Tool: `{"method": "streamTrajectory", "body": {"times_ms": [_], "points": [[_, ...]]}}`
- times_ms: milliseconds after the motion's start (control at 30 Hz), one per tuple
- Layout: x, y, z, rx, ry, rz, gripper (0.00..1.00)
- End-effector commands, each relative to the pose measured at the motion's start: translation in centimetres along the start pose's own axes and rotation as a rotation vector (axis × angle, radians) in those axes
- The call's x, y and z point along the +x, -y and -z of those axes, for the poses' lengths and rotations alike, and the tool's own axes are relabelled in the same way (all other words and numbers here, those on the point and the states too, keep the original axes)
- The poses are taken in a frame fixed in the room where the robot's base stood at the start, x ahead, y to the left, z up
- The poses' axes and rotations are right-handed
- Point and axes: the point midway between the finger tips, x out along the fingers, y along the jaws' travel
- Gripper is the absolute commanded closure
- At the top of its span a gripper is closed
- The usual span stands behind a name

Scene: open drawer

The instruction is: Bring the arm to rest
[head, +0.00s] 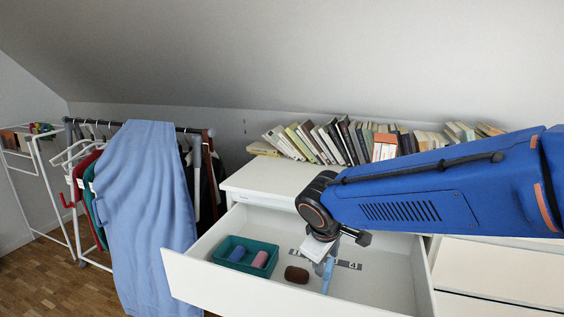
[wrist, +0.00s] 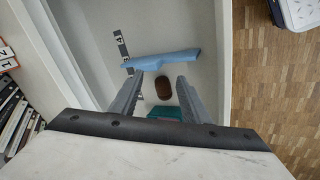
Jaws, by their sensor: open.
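My arm (head: 430,196) reaches in from the right over an open white drawer (head: 258,289). My gripper (head: 325,262) hangs over the drawer. In the wrist view my gripper (wrist: 160,78) has its two grey fingers spread, with nothing held between them. A light-blue elongated object (wrist: 165,60) lies on the drawer floor beyond the fingertips; in the head view it (head: 328,277) is partly hidden by the gripper. A dark brown rounded object (head: 297,274) lies just left of the gripper; it shows between the fingers in the wrist view (wrist: 164,87), lower down.
A green tray (head: 223,262) with a blue and a pink roll stands at the drawer's left. A numbered strip (head: 348,266) lies on the drawer floor. Books (head: 335,141) line the back of the white dresser top (head: 268,178). A clothes rack with blue cloth (head: 150,205) stands left.

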Motion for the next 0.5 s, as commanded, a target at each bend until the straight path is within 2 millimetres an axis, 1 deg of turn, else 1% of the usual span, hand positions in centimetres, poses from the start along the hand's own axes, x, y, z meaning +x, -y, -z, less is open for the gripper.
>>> {"method": "streamTrajectory", "body": {"times_ms": [33,200,333,500], "points": [[-0.6,-1.0,-1.9,0.057,-0.003,0.005,0.57],[-2.2,-2.7,-7.3,0.229,-0.014,0.031,0.57],[-3.4,-3.3,-11.2,0.358,-0.028,0.048,0.57],[-4.7,-3.2,-15.9,0.524,-0.052,0.067,0.57]]}}
